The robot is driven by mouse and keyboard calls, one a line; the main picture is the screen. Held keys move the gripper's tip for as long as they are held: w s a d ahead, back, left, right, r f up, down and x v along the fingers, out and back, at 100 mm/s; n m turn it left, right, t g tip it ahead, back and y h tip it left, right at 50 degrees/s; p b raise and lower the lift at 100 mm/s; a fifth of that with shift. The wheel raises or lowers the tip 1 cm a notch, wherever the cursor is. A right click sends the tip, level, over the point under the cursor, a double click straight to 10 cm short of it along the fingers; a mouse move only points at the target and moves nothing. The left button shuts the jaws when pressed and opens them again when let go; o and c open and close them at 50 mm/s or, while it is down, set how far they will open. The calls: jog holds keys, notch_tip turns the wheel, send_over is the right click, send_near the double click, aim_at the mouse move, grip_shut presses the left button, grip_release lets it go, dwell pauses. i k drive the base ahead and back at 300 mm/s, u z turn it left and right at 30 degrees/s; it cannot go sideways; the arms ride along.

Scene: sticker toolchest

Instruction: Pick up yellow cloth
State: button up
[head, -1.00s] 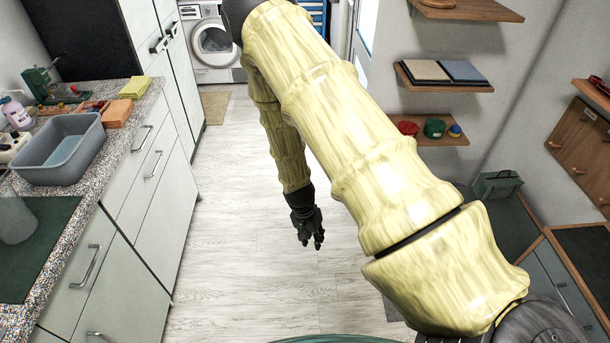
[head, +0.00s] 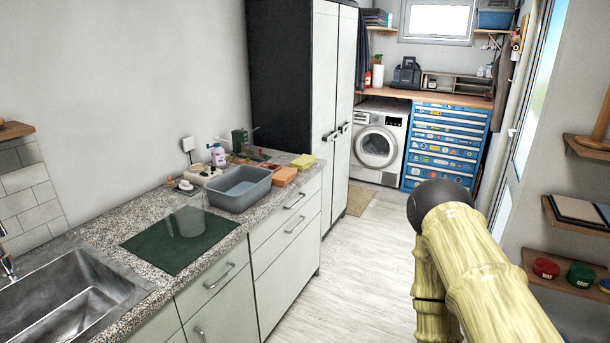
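The yellow cloth (head: 302,161) lies folded on the speckled counter in the head view, near its far right end. It sits just behind an orange block-like item (head: 284,176) and to the right of the grey basin. Nothing is touching it from my side.
The grey basin (head: 237,188), a pinkish bottle (head: 217,155) and a green tool (head: 240,140) stand near the cloth. A tall cabinet (head: 326,100) rises beyond the counter. A sink (head: 75,300) is at lower left. Floor (head: 365,255) between counter and my arm is clear.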

aim_at(305, 161)
jog(key=k, duration=1.05)
jog(key=z, duration=0.7)
jog(key=i, duration=5.1)
jog(key=u, duration=4.6)
jog(key=k, duration=0.2)
jog(key=z, duration=0.35)
